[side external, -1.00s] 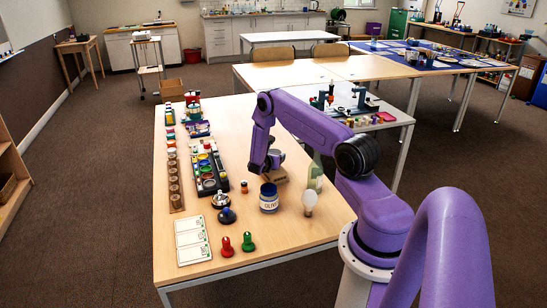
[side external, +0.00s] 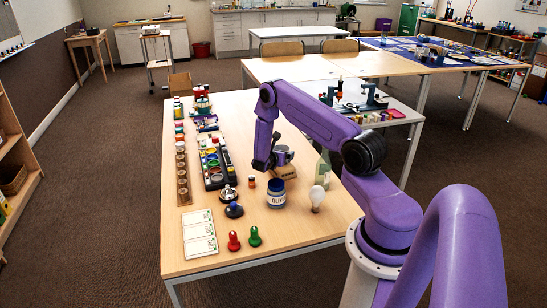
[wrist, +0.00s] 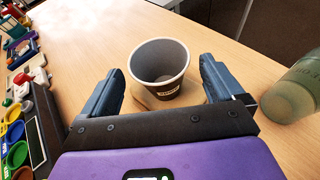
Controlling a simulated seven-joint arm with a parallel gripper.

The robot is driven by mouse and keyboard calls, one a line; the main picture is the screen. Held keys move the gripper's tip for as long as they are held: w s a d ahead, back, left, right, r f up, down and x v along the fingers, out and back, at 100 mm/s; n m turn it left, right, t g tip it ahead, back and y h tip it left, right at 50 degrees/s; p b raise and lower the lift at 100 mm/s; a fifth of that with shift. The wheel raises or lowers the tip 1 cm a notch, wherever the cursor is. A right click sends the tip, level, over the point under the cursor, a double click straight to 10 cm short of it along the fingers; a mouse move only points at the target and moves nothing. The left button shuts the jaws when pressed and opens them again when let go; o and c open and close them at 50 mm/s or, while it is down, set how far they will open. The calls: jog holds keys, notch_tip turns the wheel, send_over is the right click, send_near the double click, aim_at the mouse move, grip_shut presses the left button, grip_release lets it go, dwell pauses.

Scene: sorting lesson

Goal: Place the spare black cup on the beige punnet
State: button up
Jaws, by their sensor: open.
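The black cup (wrist: 160,72), dark grey inside with a small pale label, stands upright between my fingers in the wrist view. It rests on a beige-brown piece (wrist: 140,96), which seems to be the beige punnet and is mostly hidden under the cup. In the side view the punnet (side external: 286,173) shows as a low box with dark lettering, with the grey cup (side external: 283,153) above it, partly behind my arm. My gripper (wrist: 163,75) is open, one finger on each side of the cup, with visible gaps and nothing gripped.
A greenish bottle (wrist: 293,90) stands close to the right finger. A blue jar (side external: 276,197), a light bulb (side external: 316,197) and a small orange-capped jar (side external: 252,182) stand nearer the camera. A dark tray of coloured pots (side external: 213,160) lies left. Table beyond the cup is clear.

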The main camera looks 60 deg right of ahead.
jog(key=s+a+r+m+y, duration=0.25)
jog(key=a+r, duration=0.55)
jog(key=a, duration=0.5)
jog(key=s+a+r+m+y, duration=0.1)
jog(key=s+a+r+m, duration=0.15)
jog(key=a+r, duration=0.85)
jog(key=s+a+r+m+g+y, duration=0.1)
jog(key=s+a+r+y, duration=0.3)
jog(key=s+a+y, duration=0.6)
jog(key=s+a+m, duration=0.1)
jog(key=s+a, duration=1)
jog(key=s, duration=0.2)
jog(key=shift+s+a+g+y, duration=0.25)
jog(key=shift+s+g+y, duration=0.1)
jog(key=shift+s+g, duration=0.05)
